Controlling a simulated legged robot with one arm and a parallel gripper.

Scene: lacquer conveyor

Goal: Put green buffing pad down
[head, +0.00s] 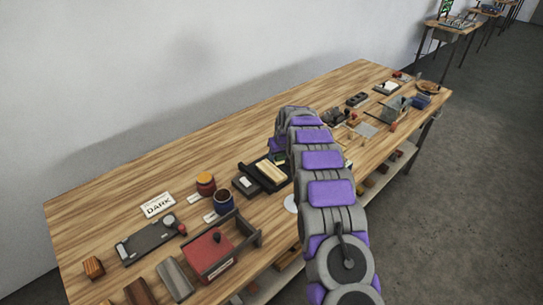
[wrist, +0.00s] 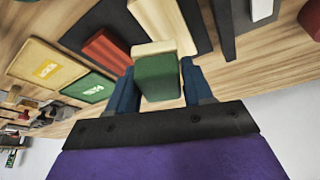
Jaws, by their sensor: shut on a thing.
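In the wrist view my gripper (wrist: 158,84) has its two blue fingers shut on the green buffing pad (wrist: 158,78), a green block with a cream layer at its far end. The pad is over or near a dark tray (wrist: 75,32) on the wooden table. I cannot tell whether it touches the surface below. A red block (wrist: 106,50) lies to the left of the pad and a cream block (wrist: 162,22) lies beyond it. In the head view my arm hides most of the gripper and the pad.
The wooden table (head: 130,190) runs along the wall. A flat green piece (wrist: 88,87) lies left in the wrist view.

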